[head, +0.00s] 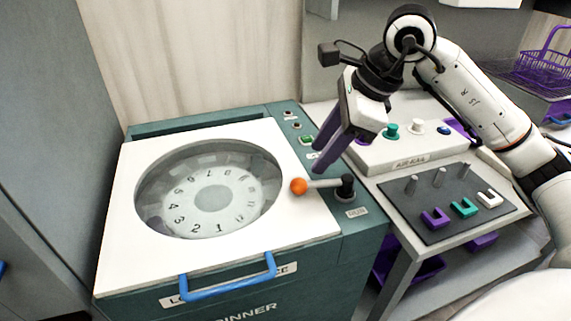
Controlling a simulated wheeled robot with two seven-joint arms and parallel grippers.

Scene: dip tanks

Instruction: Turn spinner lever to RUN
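The spinner (240,285) is a teal machine with a white top and a round window. Its lever (322,183) has an orange ball knob (298,186) and a black pivot (345,188) at the right side of the top. The lever points left, its knob over the white lid. My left gripper is not in view.
A blue handle (228,284) crosses the spinner's front. A green button (307,140) sits on its right strip. To the right, a table holds a white air-rail box (410,152) and a dark board (448,210) with pegs and coloured U-shaped pieces. A purple basket (545,65) stands behind.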

